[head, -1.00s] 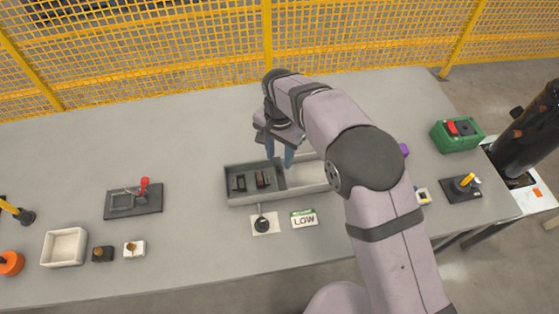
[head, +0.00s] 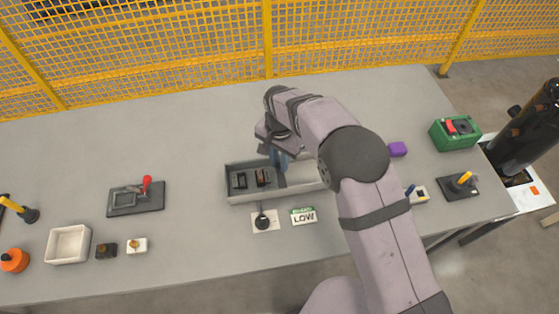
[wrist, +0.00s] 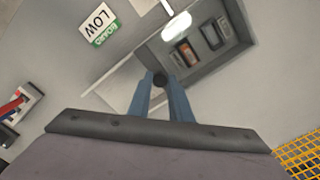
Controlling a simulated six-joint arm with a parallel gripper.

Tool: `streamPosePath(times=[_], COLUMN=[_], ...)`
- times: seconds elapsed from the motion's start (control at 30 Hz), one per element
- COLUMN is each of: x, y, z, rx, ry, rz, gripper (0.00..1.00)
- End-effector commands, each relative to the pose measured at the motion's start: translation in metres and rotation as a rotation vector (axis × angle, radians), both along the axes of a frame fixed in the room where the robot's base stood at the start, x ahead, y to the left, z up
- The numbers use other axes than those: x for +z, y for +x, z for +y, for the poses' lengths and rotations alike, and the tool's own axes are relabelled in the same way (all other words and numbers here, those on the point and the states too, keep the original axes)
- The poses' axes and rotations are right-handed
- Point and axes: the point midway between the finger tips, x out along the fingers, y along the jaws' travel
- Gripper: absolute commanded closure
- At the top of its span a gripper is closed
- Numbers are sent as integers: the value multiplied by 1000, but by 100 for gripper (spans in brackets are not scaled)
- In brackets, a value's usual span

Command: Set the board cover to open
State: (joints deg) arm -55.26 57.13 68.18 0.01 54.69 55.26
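The grey board box (head: 243,199) lies on the table in the head view. Its left part is uncovered and shows two dark switch-like parts (head: 262,177). A light grey panel, seemingly the board cover (head: 303,178), lies over its right part, partly behind my arm. In the wrist view the dark parts (wrist: 186,53) sit in the recess. My gripper (wrist: 160,78) is at the box with its blue fingers on either side of a small dark knob (wrist: 159,81). The fingers appear closed on the knob; exact contact is hard to see.
In front of the box are a dark round knob on a white plate (head: 263,221) and a sign reading LOW (head: 303,216). A red-handled latch plate (head: 136,198) and white tray (head: 67,244) are left. A purple block (head: 397,149) and green switch box (head: 455,133) are right.

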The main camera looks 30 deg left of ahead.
Motion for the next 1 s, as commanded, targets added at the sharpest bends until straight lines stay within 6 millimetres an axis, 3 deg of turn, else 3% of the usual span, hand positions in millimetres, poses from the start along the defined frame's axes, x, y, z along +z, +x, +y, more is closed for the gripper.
streamPosePath(times=[0.27,0.7,1.0], x=[0,0,1], y=[15,85,109], z=[-14,-85,-108], rx=[-4,-6,0], ry=[0,0,1], rz=[-1,-1,-2], gripper=[100,100,100])
